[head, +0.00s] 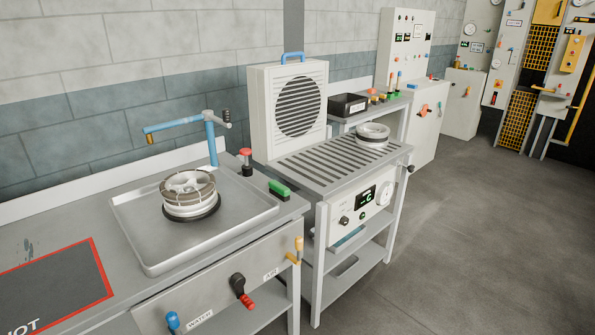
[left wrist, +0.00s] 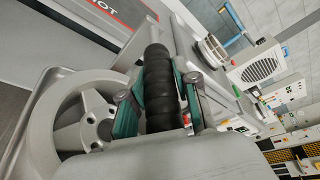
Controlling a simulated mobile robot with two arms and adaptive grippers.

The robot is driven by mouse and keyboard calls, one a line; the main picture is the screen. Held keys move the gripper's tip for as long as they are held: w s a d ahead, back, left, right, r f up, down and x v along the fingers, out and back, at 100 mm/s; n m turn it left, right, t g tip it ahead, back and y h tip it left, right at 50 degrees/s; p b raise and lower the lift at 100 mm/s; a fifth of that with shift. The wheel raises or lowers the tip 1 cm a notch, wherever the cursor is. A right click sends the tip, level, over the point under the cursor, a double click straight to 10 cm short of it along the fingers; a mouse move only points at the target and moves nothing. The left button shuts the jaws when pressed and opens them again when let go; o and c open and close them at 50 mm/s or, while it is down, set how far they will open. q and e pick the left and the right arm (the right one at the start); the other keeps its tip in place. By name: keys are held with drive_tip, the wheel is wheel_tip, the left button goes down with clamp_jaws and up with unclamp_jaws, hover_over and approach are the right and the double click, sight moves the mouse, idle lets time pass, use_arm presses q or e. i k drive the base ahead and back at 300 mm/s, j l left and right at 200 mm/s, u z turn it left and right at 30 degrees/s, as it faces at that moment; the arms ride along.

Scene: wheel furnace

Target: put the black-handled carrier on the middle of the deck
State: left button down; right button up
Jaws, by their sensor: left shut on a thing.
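In the left wrist view my left gripper (left wrist: 158,102) is shut on the black ribbed handle (left wrist: 160,72) of the carrier, with a green pad on each side of it. A light grey spoked wheel (left wrist: 88,122) shows beside the handle, inside a pale rounded rim; I cannot tell how it sits in the carrier. The carrier and both grippers are outside the head view. In the head view a slatted metal deck (head: 312,165) tops the stand with the green display. A small round ringed piece (head: 372,137) stands at its back right.
A shallow tray (head: 152,252) on the left bench holds a spoked wheel on a dark ring (head: 188,194), under a blue tap (head: 211,140). A louvred fan box (head: 287,106) stands behind the deck. A red-bordered dark panel (head: 60,285) lies front left. The floor at right is clear.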

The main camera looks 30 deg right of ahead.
sight(325, 162)
drive_tip(key=i+l, duration=0.1)
drive_tip(key=l, duration=0.4)
drive_tip(key=i+l, duration=0.1)
drive_tip(key=l, duration=0.35)
drive_tip(key=i+l, duration=0.1)
drive_tip(key=l, duration=0.4)
drive_tip(key=i+l, duration=0.1)
drive_tip(key=l, duration=0.35)
drive_tip(key=i+l, duration=0.1)
drive_tip(key=l, duration=0.4)
drive_tip(key=i+l, duration=0.1)
drive_tip(key=l, duration=0.35)
drive_tip(key=i+l, duration=0.1)
drive_tip(key=l, duration=0.4)
drive_tip(key=i+l, duration=0.1)
drive_tip(key=l, duration=0.4)
drive_tip(key=z, duration=0.05)
